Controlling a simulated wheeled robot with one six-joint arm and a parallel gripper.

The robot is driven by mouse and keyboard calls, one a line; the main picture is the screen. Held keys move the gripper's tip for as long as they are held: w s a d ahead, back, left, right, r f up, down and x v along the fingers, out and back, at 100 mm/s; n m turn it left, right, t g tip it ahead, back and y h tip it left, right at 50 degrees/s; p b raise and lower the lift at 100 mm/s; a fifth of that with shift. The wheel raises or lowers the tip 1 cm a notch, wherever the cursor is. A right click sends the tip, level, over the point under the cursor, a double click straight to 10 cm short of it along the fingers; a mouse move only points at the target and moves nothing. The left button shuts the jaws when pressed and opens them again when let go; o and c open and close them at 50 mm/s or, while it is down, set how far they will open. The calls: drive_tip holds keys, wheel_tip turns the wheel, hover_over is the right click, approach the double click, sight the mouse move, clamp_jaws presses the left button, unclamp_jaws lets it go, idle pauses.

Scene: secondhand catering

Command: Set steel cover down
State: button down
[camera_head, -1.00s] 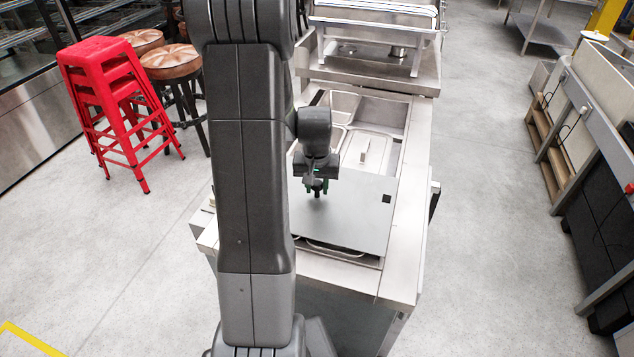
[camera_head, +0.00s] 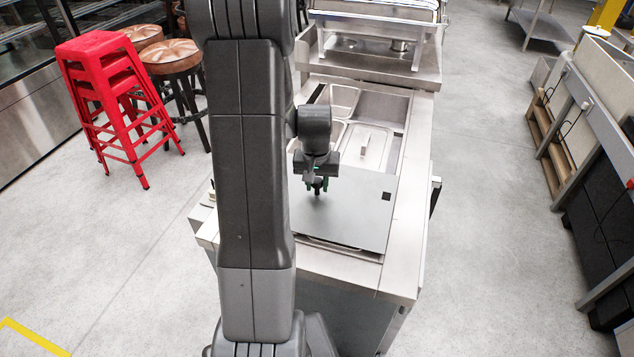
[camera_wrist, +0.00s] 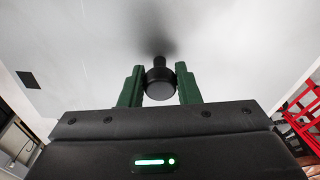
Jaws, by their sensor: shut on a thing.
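The steel cover (camera_head: 350,212) is a flat grey plate with a small dark square near its right edge. It lies over, or just above, the front part of the steel counter's well; I cannot tell whether it touches all round. My gripper (camera_head: 318,188) is above the cover's left-middle part, shut on its black knob (camera_wrist: 160,86). In the wrist view, the green fingers of my gripper (camera_wrist: 159,88) stand on both sides of the knob, and the cover (camera_wrist: 235,60) fills most of the picture. My arm hides the cover's left side in the head view.
The steel counter (camera_head: 405,240) has a lidded pan (camera_head: 366,150) and open pans behind the cover. A chafing dish (camera_head: 375,30) stands on the shelf at the back. Red stools (camera_head: 110,95) stand at the left.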

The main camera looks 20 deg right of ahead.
drive_tip(key=shift+f, duration=0.4)
drive_tip(key=c, duration=1)
unclamp_jaws()
